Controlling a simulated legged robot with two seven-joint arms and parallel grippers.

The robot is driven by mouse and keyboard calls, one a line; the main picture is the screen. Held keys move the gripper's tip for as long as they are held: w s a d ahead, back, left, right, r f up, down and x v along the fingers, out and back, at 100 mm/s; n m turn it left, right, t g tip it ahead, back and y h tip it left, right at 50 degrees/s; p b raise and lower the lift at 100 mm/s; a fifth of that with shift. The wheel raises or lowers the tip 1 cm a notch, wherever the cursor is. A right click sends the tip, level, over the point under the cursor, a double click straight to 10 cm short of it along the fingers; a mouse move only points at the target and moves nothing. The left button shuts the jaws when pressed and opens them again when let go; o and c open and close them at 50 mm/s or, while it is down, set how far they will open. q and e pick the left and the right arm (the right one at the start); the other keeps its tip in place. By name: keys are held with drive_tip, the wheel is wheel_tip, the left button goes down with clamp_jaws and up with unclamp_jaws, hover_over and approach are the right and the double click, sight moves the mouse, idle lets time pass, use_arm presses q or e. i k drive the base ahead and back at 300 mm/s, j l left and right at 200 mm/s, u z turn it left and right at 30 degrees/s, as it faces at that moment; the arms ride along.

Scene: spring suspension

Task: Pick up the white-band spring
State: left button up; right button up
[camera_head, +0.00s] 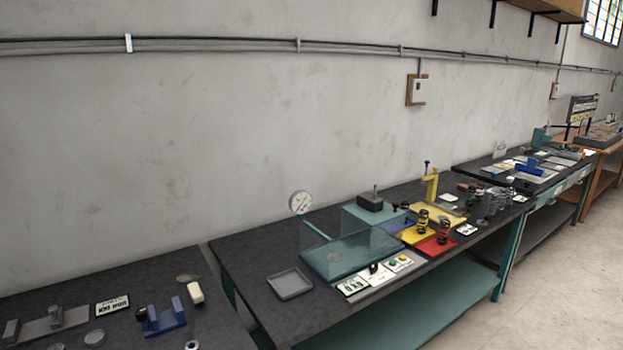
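Several dark grey coil springs (491,203) stand upright together toward the right end of the middle bench. A dark spring with yellowish parts (423,219) stands on a yellow plate (412,236), and another dark spring (443,231) stands on a red plate (431,248). The springs are too small here for me to tell which one has a white band. Neither of my grippers is in view.
The middle bench (252,262) also holds a clear-covered teal fixture (345,262), a dial gauge (300,202), an empty grey tray (289,284) and a yellow clamp stand (431,185). A separate bench (50,290) is at the left. Open floor (540,290) lies at the right.

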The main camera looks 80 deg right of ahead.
sight(479, 201)
drive_tip(key=z, duration=4.4)
drive_tip(key=i, duration=4.9)
drive_tip(key=i+l+u, duration=0.2)
drive_tip(key=i+u, duration=0.3)
drive_tip(key=i+l+u, duration=0.95)
drive_tip(key=k+j, duration=0.05)
drive_tip(key=j, duration=0.05)
